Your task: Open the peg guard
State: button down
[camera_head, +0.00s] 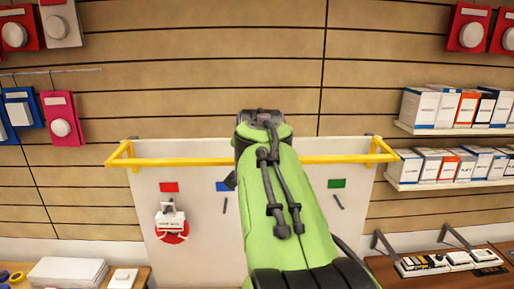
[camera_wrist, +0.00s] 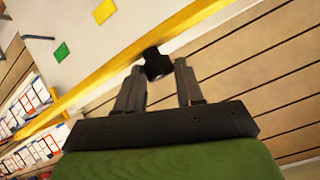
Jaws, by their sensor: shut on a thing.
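The peg guard (camera_head: 205,161) is a yellow bar across the upper part of a white board (camera_head: 200,205), with short arms at both ends. In the wrist view the yellow bar (camera_wrist: 105,77) runs diagonally, with a black block-like handle (camera_wrist: 157,66) at it. My gripper (camera_wrist: 158,72) is shut on this black handle, one grey finger on each side. In the head view my green arm covers the middle of the bar and hides the gripper and the handle.
The board carries red (camera_head: 169,187), blue (camera_head: 222,186) and green (camera_head: 337,183) labels, and a small white item (camera_head: 170,222) hangs at the left over a red disc. Shelves of boxes (camera_head: 440,107) are at the right. Hanging packs (camera_head: 62,118) are at the left.

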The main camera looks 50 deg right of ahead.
jog(key=c, duration=1.1)
grip_release()
jog(key=shift+w+a, duration=0.1)
jog(key=o, duration=0.3)
jog(key=shift+w+f, duration=0.1)
jog(key=b+v, duration=0.1)
jog(key=v, duration=1.5)
